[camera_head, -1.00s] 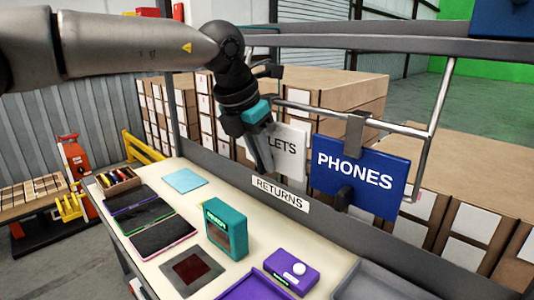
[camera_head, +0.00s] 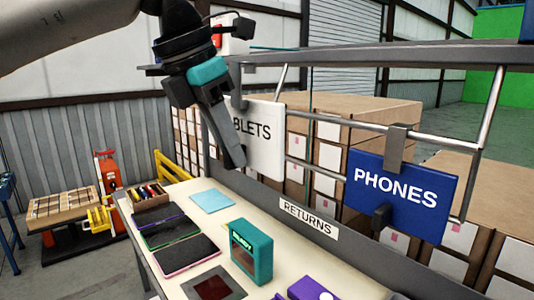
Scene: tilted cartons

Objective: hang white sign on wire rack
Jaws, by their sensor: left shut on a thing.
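The white sign (camera_head: 264,142) shows in the head view left of centre, with "BLETS" readable and its left part hidden behind my gripper. My left gripper (camera_head: 236,135) comes in from the upper left and is shut on the sign's left side. The wire rack (camera_head: 347,122) is a metal rail frame above the back of the table. The sign's top edge is near the rack's left part; I cannot tell whether it touches the rail. A blue PHONES sign (camera_head: 396,196) hangs from the rail by a grey clip to the right. My right gripper is not in view.
The table (camera_head: 175,190) holds a teal box (camera_head: 251,250), dark tablets (camera_head: 187,254), a light blue sheet (camera_head: 212,196), a purple box (camera_head: 310,290) and a box of small items (camera_head: 149,195). A RETURNS label (camera_head: 309,217) marks the back ledge. Cartons (camera_head: 345,105) stand behind the rack.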

